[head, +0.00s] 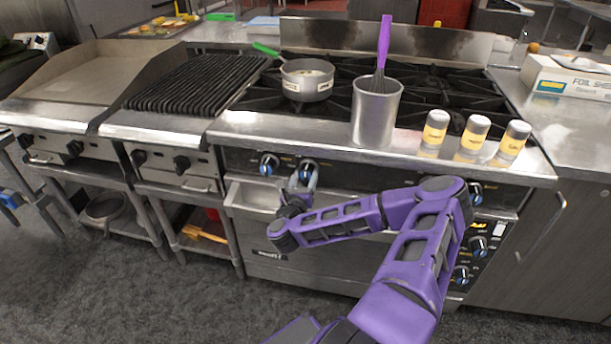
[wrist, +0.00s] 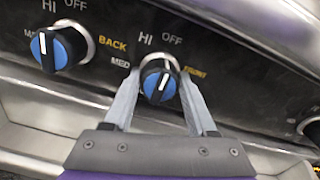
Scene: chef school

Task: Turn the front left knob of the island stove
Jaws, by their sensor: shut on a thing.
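The front left knob (wrist: 160,84) of the island stove is black with a blue face and a white pointer line. It sits beside the yellow "FRONT" label in the wrist view. Its pointer tilts slightly right of straight up, toward the "OFF" marking. My gripper (head: 306,172) is at the stove's front panel, and in the wrist view my gripper (wrist: 160,80) has one finger on each side of this knob, shut on it. In the head view the knob (head: 308,165) shows just above my gripper.
The "BACK" knob (wrist: 57,47) is close on the left. More knobs (head: 475,194) line the right side. A metal pot (head: 308,85), a utensil canister (head: 376,112) and yellow-labelled shakers (head: 434,132) stand on the stove above. The floor in front is clear.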

